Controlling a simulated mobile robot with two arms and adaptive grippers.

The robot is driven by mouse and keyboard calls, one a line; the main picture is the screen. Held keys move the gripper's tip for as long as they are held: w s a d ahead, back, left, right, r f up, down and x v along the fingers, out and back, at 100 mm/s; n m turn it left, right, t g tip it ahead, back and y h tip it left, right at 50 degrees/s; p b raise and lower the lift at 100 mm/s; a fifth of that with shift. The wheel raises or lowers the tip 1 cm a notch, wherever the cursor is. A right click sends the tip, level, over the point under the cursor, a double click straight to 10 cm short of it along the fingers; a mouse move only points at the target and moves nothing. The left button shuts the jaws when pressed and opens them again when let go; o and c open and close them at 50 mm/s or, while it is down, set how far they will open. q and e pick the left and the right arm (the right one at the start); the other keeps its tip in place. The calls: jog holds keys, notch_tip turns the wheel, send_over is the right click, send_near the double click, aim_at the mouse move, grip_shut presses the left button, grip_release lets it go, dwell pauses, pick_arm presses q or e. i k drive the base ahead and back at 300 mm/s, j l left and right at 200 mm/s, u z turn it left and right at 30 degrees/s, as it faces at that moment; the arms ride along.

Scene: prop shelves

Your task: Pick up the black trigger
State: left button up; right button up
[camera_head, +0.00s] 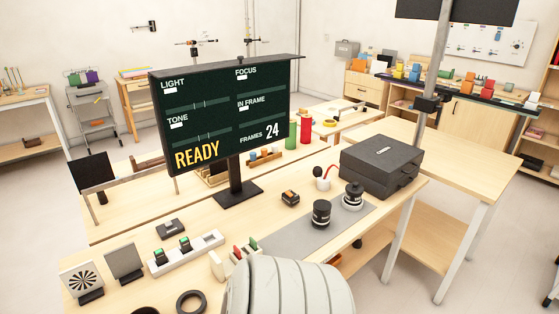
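No object in the head view is labelled as a trigger, so I cannot tell for sure which one it is. A small black device (170,228) with a grey top part lies on the front wooden table (130,262), left of the screen's stand. A small dark block with an orange-brown top (290,198) sits right of the stand. Neither gripper shows. A pale ribbed part of mine covers the bottom middle and hides the table there.
A large black screen (225,113) reading READY stands mid-table. A black case (381,166) sits at the table's right end. A white strip (186,251) with green-topped pieces, small upright panels (124,264) and a black ring (190,302) occupy the left front.

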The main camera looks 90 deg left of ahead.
aim_at(293, 201)
jog(key=j+u, duration=0.1)
jog(key=u, duration=2.55)
